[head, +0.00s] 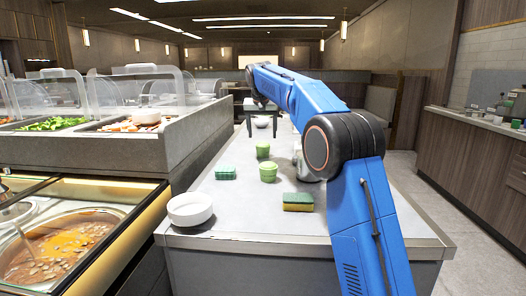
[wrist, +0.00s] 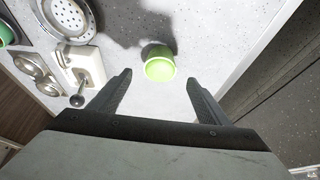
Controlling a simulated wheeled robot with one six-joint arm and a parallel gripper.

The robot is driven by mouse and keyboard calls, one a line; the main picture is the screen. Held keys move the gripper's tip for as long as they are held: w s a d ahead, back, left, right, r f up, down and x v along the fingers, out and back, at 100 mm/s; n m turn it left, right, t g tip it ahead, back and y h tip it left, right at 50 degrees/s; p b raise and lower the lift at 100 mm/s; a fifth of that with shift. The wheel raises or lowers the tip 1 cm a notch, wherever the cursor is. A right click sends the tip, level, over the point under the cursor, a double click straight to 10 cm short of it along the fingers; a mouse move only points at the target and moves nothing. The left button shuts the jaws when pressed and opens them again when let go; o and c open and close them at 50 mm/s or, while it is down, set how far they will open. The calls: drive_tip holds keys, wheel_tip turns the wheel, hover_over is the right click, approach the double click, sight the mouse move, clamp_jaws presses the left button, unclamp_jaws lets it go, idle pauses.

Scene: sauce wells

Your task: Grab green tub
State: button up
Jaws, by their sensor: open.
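In the wrist view a light green tub (wrist: 160,68) stands upright on the pale speckled counter, just ahead of my gripper (wrist: 159,79). The tub lies roughly in line with the gap between the fingertips. The fingers are spread apart and nothing is held. In the head view my gripper (head: 262,126) hangs over the far part of the counter, with a small pale round thing behind or between its fingers. Two green tubs stand nearer, one in front (head: 268,173) and one farther back (head: 262,150). I cannot tell which tub the wrist view shows.
In the wrist view a metal strainer (wrist: 67,17) and a knobbed metal device (wrist: 80,70) stand left of the tub. The counter edge runs along the right.

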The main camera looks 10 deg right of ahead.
sight(263, 143)
drive_tip(key=shift+x, duration=4.6)
drive_tip(key=shift+s, duration=0.1)
drive_tip(key=c, duration=1.1)
